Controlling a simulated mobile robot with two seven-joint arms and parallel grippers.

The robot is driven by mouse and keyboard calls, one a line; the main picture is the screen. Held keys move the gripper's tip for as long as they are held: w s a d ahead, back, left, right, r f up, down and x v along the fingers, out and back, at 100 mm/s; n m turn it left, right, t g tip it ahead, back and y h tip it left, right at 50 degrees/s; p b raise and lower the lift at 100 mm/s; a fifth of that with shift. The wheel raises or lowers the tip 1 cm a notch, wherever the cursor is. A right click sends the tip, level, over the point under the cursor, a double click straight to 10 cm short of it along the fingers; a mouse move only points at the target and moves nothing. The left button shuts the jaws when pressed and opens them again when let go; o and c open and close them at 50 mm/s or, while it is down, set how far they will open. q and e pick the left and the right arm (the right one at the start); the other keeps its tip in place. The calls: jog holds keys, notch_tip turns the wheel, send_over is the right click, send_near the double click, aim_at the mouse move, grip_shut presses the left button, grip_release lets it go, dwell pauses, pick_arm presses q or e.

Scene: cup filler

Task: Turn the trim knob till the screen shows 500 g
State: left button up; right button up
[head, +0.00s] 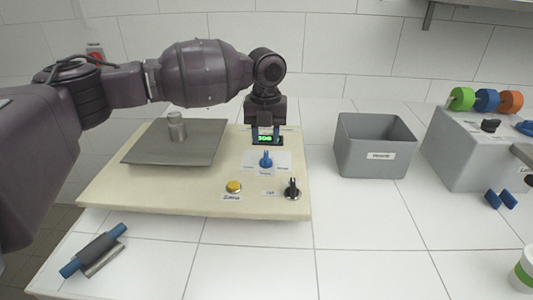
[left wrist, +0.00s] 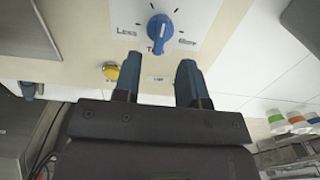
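The blue trim knob (head: 266,161) sits on a white dial plate on the cream scale base (head: 150,200). The left wrist view shows the knob (left wrist: 159,29) with "Less" at its left and a label at its right. The small screen (head: 265,139) behind it shows green digits that look like 300 or 306, too small to be sure. My left gripper (head: 266,137) hangs by the screen, partly in front of it. Its two fingers (left wrist: 159,82) are apart with nothing between them, and the knob shows beyond their tips. My right gripper is not visible.
A metal weight (head: 177,127) stands on the scale's grey plate (head: 150,155). A yellow button (head: 234,186) and a black knob (head: 292,188) sit in front of the trim knob. A grey bin (head: 375,160) stands right. A blue-ended roller (head: 93,251) lies front left.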

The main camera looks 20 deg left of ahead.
aim_at(266, 155)
pick_arm(q)
jog(key=shift+f+b, duration=0.3)
jog(key=shift+f, duration=2.45)
grip_shut()
